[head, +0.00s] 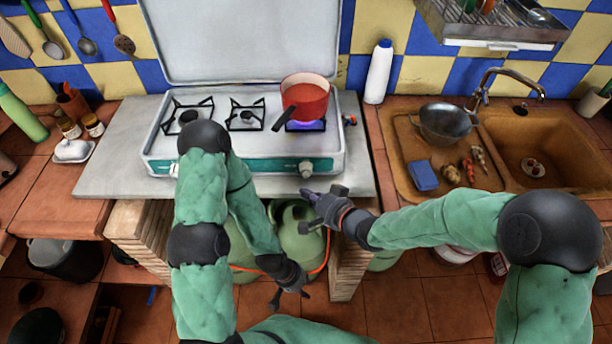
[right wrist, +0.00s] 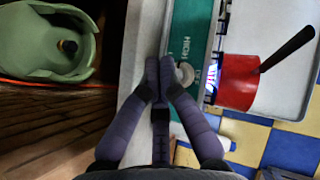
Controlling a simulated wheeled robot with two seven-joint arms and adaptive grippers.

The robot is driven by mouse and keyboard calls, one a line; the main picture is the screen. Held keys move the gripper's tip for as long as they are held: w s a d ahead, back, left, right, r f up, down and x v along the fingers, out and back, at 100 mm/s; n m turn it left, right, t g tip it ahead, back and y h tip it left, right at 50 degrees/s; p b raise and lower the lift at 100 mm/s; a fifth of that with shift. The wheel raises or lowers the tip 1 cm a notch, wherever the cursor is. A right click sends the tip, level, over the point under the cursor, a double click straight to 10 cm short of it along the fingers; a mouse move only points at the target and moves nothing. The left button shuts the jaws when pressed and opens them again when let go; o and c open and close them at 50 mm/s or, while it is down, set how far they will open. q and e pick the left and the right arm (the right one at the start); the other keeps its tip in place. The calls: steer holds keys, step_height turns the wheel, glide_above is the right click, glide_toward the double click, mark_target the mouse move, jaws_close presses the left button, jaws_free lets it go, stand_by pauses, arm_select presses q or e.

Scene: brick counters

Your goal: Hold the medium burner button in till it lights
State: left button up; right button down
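The stove (head: 160,158) has a teal front panel (head: 260,165). A pale knob (head: 306,169) sits on its right part; in the right wrist view this knob (right wrist: 184,74) is beside printed lettering. My right gripper (head: 308,195) is just in front of and below the knob. In the right wrist view its fingertips (right wrist: 159,66) are together and empty, beside the knob; contact is unclear. A blue flame (head: 305,126) burns under the red pot (head: 306,101) on the right burner. My left gripper (head: 290,297) hangs low before the counter, fingers spread, empty.
Green gas bottles (head: 295,232) stand under the stove between brick supports (head: 348,262). A white bottle (head: 378,72) stands right of the stove. The sink (head: 535,150), with a metal colander (head: 445,124) beside it, is further right. The pot's dark handle (head: 284,119) points toward the front.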

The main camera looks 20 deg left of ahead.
steer(key=shift+s+d, duration=0.2)
steer(key=shift+s, duration=0.4)
steer(key=shift+s+d, duration=0.15)
steer(key=shift+s, duration=0.4)
